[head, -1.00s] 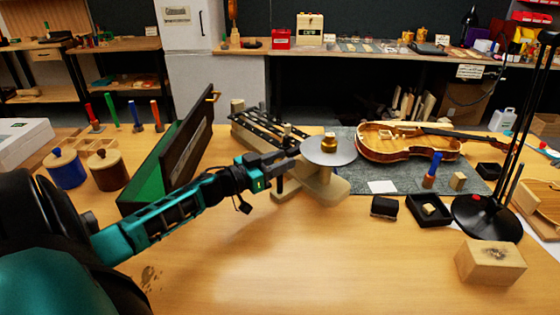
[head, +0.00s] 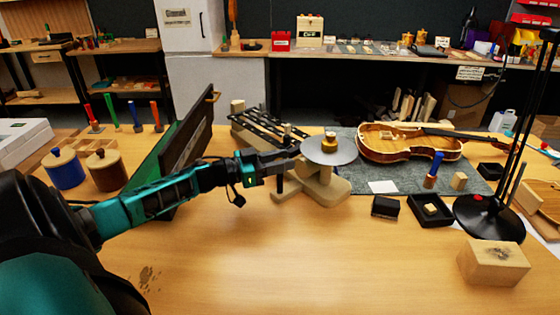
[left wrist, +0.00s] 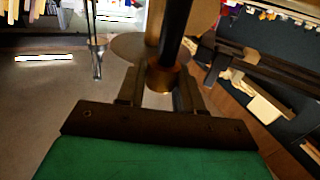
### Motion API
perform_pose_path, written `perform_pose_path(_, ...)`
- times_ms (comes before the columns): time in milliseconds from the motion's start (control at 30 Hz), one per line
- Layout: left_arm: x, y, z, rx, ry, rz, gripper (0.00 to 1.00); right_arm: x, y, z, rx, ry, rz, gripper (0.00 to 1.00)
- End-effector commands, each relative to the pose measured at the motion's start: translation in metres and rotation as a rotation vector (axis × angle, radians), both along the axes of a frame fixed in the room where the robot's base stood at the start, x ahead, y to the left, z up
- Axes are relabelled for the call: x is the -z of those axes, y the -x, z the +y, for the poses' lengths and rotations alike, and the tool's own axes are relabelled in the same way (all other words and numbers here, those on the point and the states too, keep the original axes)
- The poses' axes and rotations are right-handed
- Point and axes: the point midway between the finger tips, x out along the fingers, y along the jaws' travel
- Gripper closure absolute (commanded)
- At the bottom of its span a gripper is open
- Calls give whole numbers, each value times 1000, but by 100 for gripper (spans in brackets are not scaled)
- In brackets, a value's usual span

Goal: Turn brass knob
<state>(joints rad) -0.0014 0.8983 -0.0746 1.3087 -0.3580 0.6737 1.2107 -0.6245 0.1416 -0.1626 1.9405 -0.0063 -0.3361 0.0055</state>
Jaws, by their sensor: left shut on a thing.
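The brass knob (head: 329,139) stands on top of a grey disc (head: 316,150) over a wooden stand (head: 325,189) in the middle of the bench. My left gripper (head: 289,163) is at the left of the disc, lower than that knob and apart from it. In the left wrist view, its fingers (left wrist: 160,92) are shut on a brass-coloured piece (left wrist: 160,78) joined to a dark rod (left wrist: 177,30). In the head view, a dark rod (head: 280,184) shows below the gripper. The grip itself is hidden there. The right gripper is out of view.
An open green-lined case (head: 180,145) stands left, close to my left arm. A rack with black bars (head: 262,128) is behind the gripper. A violin body (head: 405,142) lies on a grey mat (head: 385,172) at right. A lamp (head: 487,215) stands farther right.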

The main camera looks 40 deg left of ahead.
Motion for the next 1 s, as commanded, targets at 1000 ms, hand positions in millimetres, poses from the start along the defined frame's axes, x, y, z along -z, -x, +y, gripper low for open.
perform_pose_path(1000, -101, 0, 0, 1, -6, 0, 44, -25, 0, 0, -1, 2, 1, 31)
